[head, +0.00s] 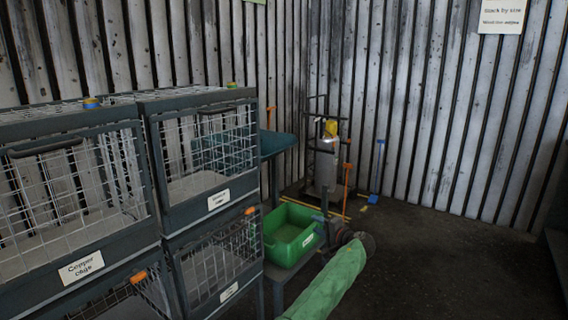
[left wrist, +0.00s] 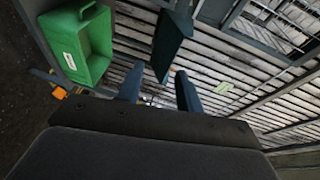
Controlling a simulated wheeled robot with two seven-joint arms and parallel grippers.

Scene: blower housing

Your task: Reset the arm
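My left arm, in a green sleeve (head: 328,285), reaches in from the bottom of the head view. Its dark wrist end is beside the green bin's right side, and the gripper is small and hard to make out there. In the left wrist view my left gripper (left wrist: 158,88) shows two blue fingers standing apart, with nothing between them. It is open and empty. My right gripper is in neither view.
A green bin (head: 291,236) stands close to the left wrist; it also shows in the left wrist view (left wrist: 76,45). Wire cages (head: 209,150) fill the left. A cart with a cylinder (head: 326,165) stands in the back corner. Dark floor (head: 455,260) is clear at right.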

